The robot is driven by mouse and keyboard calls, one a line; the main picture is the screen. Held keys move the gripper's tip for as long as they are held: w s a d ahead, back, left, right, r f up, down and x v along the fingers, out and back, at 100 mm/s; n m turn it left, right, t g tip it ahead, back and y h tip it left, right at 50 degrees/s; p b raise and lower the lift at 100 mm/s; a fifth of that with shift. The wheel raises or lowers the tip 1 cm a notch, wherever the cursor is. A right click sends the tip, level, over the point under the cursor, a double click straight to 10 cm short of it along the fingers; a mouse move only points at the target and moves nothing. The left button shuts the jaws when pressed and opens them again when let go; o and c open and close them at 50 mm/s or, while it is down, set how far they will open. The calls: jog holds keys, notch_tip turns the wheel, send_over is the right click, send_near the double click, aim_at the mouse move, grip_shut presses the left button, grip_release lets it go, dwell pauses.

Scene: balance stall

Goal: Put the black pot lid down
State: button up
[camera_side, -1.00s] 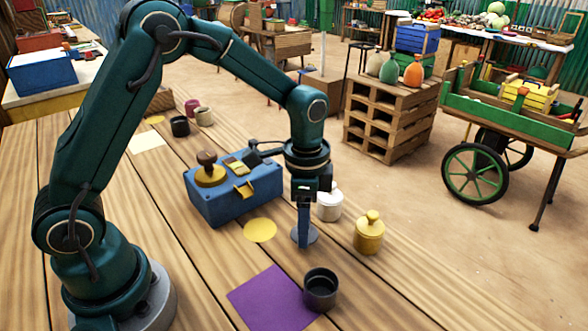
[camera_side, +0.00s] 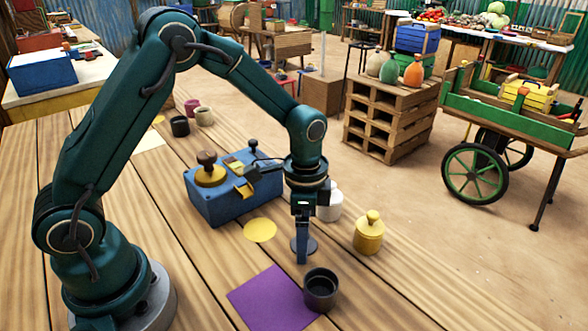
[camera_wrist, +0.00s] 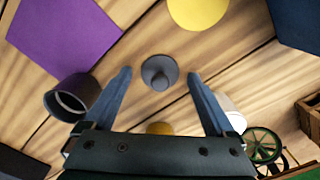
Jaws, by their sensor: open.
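The black pot lid (camera_wrist: 159,72), a dark grey disc with a round knob, lies on the wooden table with its knob up in the wrist view. My gripper (camera_wrist: 160,74) is open, with one finger on each side of the lid and visible gaps between. In the side view the lid (camera_side: 312,245) is partly hidden behind my gripper (camera_side: 302,260), whose fingers point down. The black pot (camera_side: 320,291) stands uncovered close by, near the purple mat (camera_side: 268,298); it also shows in the wrist view (camera_wrist: 74,98).
A yellow lidded pot (camera_side: 368,234) and a white pot (camera_side: 331,204) stand right of my gripper. A blue box (camera_side: 228,203) with a knob and yellow parts stands behind left. A yellow disc (camera_side: 260,230) lies flat on the table. Bare planks lie front right.

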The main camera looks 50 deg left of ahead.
notch_tip(320, 180, up, 11)
jog(key=s+a+r+n+t, duration=0.1)
jog(key=s+r+n+t, duration=0.1)
jog(key=s+n, duration=0.2)
jog(key=s+a+r+n+t, duration=0.1)
jog(key=s+n, duration=0.4)
jog(key=s, duration=0.5)
jog(key=r+t, duration=0.1)
jog(key=t, duration=0.1)
jog(key=shift+a+r+t, duration=0.15)
jog(key=shift+a+t, duration=0.1)
jog(key=shift+t, duration=0.05)
